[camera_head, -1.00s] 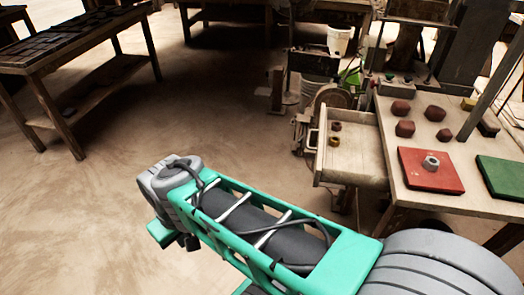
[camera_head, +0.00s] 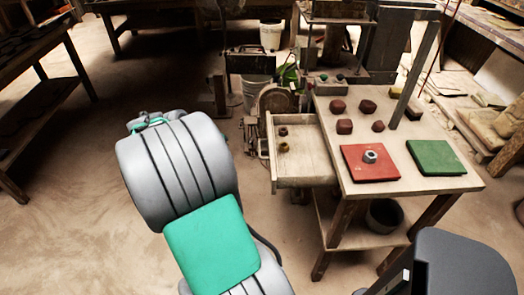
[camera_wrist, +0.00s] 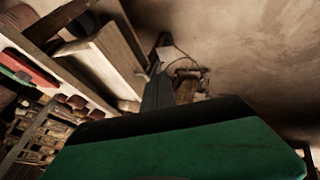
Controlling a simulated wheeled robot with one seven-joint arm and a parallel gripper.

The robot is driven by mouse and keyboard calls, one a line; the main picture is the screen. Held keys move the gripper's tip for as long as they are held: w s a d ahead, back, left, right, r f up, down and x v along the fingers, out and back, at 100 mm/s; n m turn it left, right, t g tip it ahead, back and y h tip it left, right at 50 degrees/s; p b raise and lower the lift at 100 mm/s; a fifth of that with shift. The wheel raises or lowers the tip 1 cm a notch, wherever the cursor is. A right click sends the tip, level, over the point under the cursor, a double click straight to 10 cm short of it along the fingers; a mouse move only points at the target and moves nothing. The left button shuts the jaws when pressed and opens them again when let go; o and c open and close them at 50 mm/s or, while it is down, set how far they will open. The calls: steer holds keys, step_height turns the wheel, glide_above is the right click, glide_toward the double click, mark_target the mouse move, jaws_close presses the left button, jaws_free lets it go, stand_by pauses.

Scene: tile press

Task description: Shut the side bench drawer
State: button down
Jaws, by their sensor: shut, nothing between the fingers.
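The side bench drawer (camera_head: 305,181) is pulled out to the left of the bench (camera_head: 400,180) in the head view. A pale handle is on its left front, and two small brown ring-like pieces (camera_head: 284,146) lie inside. In the wrist view the drawer (camera_wrist: 105,68) shows as a pale wooden box at upper left. My gripper (camera_wrist: 158,90) shows there as grey fingers beyond its green and black body, shut and empty. The fingers overlap the drawer's right end in the picture; I cannot tell whether they touch. In the head view my arm hides the gripper.
On the bench top are a red tile (camera_head: 370,170) with a grey nut, a green tile (camera_head: 436,157) and several dark red lumps (camera_head: 344,127). A grinding wheel (camera_head: 274,100) and bucket (camera_head: 257,90) stand behind the drawer. Open floor lies left of it.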

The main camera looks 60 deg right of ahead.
steer(key=s+d+f+m, duration=0.1)
steer(key=s+d+f, duration=0.6)
steer(key=s+d, duration=0.1)
steer(key=shift+d+f+g+p, duration=0.3)
steer(key=shift+d+p, duration=0.05)
steer(key=shift+d, duration=0.4)
steer(key=shift+s, duration=0.1)
